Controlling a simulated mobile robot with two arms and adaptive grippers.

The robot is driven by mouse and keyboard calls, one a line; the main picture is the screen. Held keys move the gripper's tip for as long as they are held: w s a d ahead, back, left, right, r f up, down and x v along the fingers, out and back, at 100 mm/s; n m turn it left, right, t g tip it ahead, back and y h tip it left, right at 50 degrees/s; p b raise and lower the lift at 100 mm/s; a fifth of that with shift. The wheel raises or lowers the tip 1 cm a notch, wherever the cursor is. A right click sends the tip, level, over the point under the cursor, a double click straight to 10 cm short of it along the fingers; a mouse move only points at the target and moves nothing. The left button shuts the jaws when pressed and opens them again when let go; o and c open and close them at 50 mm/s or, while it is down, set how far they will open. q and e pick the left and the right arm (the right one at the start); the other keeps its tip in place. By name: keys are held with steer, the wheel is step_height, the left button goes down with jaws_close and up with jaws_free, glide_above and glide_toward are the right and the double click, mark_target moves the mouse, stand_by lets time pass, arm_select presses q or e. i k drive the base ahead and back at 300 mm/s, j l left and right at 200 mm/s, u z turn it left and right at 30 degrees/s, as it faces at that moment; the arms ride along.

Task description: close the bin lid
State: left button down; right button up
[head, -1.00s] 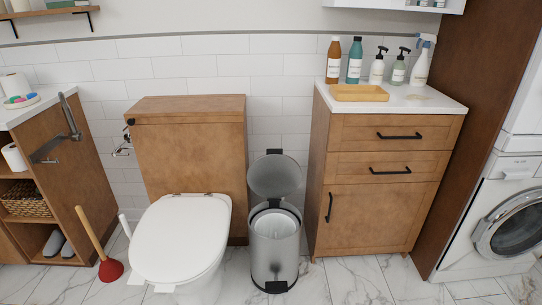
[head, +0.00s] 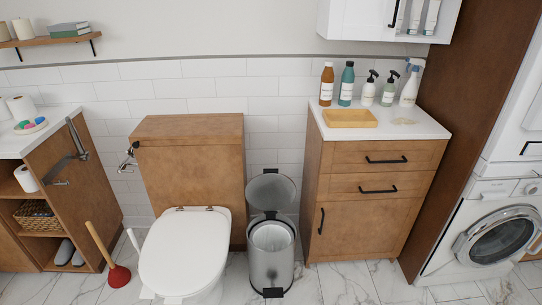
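The bin (head: 270,262) is a metal pedal bin with a white liner inside. It stands on the floor between the toilet and the wooden cabinet. Its round grey lid (head: 271,192) is open and tilted up at the back, towards the wall. A black pedal (head: 273,293) shows at the bin's front foot. Neither of my grippers shows in the head view.
The toilet (head: 186,250) with its lid down stands close to the bin's left. The wooden cabinet (head: 360,215) stands close to its right, with several bottles on top. A red plunger (head: 118,275) stands further left. Marble floor (head: 345,285) is clear in front of the cabinet.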

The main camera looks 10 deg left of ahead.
mark_target(271, 191)
steer(key=i+l+u, duration=0.45)
steer(key=i+l, duration=0.85)
steer(key=l, duration=0.1)
